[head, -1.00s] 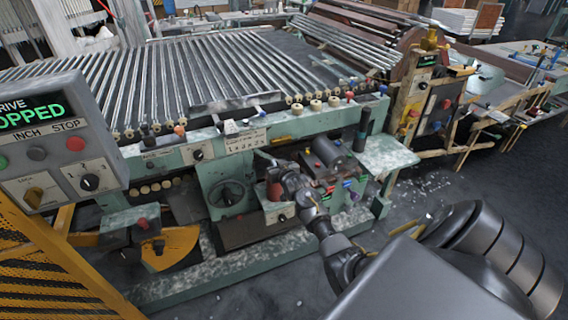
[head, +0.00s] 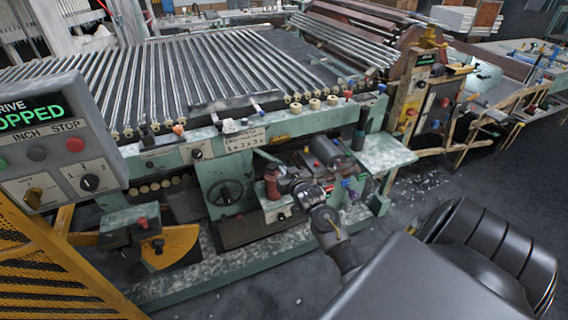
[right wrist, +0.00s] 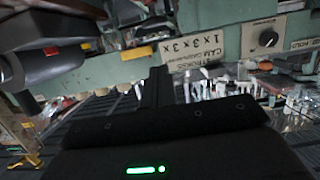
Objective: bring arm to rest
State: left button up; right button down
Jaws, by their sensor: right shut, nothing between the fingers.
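My right arm (head: 330,230) reaches up from the lower right to the front of the green tubing machine (head: 230,150). My right gripper (head: 262,156) is in front of the machine, below the white label card (head: 245,140). In the right wrist view its dark fingers (right wrist: 160,88) are together with nothing between them. The label card also shows upside down in that view (right wrist: 180,47). I cannot tell whether the fingers touch the machine. My left gripper is not in view.
A red-topped handle (head: 271,183) and a dark cylinder (head: 327,150) stand close to my right gripper. A control box (head: 60,145) reading "STOPPED" and a yellow mesh guard (head: 45,260) are at the left. Grey floor (head: 420,200) with scattered shards is open at the right.

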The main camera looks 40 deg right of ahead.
dwell(0.6)
jog(key=s+a+f+n+g+y, duration=0.1)
jog(key=s+a+f, duration=0.15)
jog(key=f, duration=0.65)
jog(key=s+a+f+n+g+y, duration=0.1)
jog(key=a+f+g, duration=0.15)
jog(key=f, duration=0.65)
jog(key=s+a+f+n+g+y, duration=0.1)
jog(key=s+a+f, duration=0.2)
jog(key=s+f, duration=0.35)
jog(key=s+a+f+n+g+y, duration=0.15)
jog(key=s+a+f, duration=0.25)
jog(key=f, duration=0.5)
jog(key=s+a+f+g, duration=0.2)
jog(key=s+f, duration=0.3)
jog(key=s, duration=0.7)
jog(key=s+a+f+n+g, duration=0.1)
jog(key=s+a+f+g, duration=0.2)
jog(key=s, duration=1)
jog(key=s+a+f+g, duration=0.2)
jog(key=s+a+f, duration=0.2)
jog(key=s+f, duration=0.3)
jog(key=s, duration=0.5)
jog(key=shift+s+f+n, duration=0.15)
jog(key=shift+s+n, duration=0.05)
jog(key=shift+n, duration=0.15)
jog(key=shift+a+y, duration=0.1)
jog(key=shift+y, duration=0.15)
